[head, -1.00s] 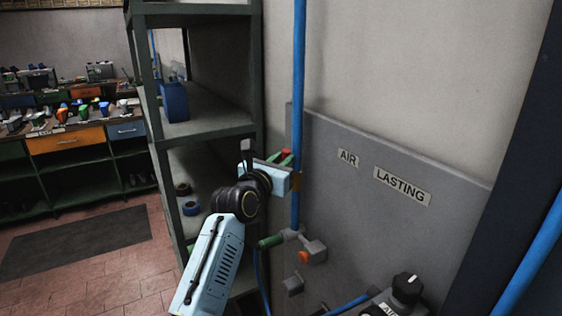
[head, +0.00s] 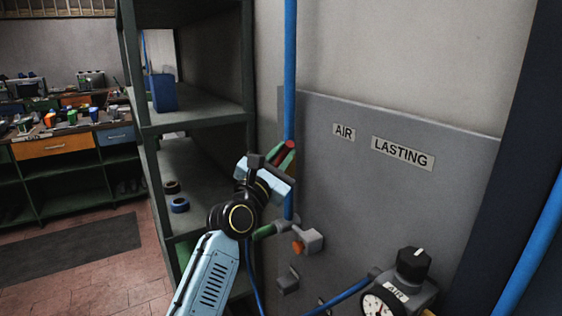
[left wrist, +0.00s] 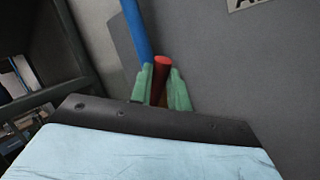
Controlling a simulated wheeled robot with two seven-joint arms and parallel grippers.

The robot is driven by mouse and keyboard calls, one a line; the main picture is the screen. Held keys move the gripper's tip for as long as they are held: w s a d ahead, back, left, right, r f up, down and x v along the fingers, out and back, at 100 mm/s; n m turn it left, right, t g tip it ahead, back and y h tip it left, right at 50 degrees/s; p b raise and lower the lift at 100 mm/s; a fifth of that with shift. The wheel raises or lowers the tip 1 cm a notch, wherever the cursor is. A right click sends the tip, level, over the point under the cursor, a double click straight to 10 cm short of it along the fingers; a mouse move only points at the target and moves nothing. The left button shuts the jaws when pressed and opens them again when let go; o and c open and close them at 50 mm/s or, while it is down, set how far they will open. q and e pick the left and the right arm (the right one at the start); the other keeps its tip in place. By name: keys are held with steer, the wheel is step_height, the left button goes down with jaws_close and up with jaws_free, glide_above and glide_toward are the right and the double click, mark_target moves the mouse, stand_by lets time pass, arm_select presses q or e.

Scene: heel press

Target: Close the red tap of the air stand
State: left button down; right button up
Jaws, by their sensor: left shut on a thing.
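The red tap handle (head: 291,145) is in front of the vertical blue pipe (head: 290,70), at the left edge of the grey panel. My left gripper (head: 284,154) is shut on the handle, with its green fingers on either side of it. In the left wrist view the red handle (left wrist: 161,68) sticks up between the two green fingers (left wrist: 160,88), beside the blue pipe (left wrist: 136,32). The gripper body hides the lower part of the tap. My right gripper is in neither current view.
The grey panel (head: 340,200) carries labels "AIR" (head: 344,132) and "LASTING" (head: 402,153). Below are a fitting with an orange part (head: 298,247), a black knob (head: 412,262) and a gauge (head: 380,307). A green-framed shelf (head: 190,125) stands close left of the gripper.

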stand_by(0.4)
arm_select(q)
steer(key=c, duration=1.3)
jaws_free()
steer(key=v, duration=1.3)
steer(key=shift+s+a, duration=0.15)
steer(key=shift+s, duration=0.05)
steer(key=shift+c, duration=0.5)
